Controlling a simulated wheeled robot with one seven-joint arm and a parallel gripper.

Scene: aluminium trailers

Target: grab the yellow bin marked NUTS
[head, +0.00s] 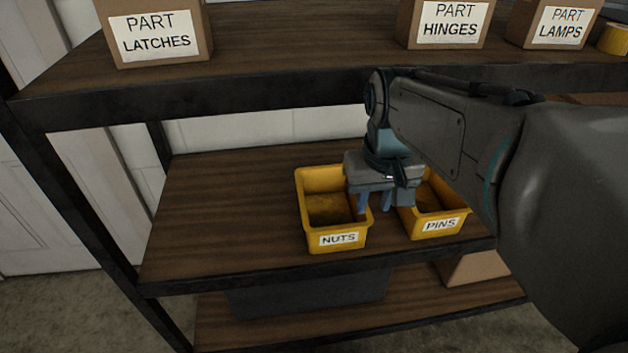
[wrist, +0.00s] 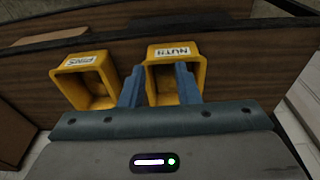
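The yellow bin marked NUTS (head: 338,240) stands upright on the middle shelf in the head view. It shows upside down in the wrist view (wrist: 176,51), right of centre. My gripper (head: 375,206) is at the bin's right side in the head view, pointing down. In the wrist view my gripper (wrist: 160,68) has its two blue fingers apart. One finger overlaps the bin's opening and the other is beside it, towards the PINS bin, with a bin wall between them. I cannot tell whether they touch the wall. Part of the bin's right rim is hidden in the head view.
A yellow bin marked PINS (head: 440,225) stands close to the right, partly behind my gripper. The upper shelf (head: 270,75) overhangs the back and carries boxes marked LATCHES (head: 157,38), HINGES (head: 449,25) and LAMPS (head: 556,25). The middle shelf (head: 220,215) is clear on the left.

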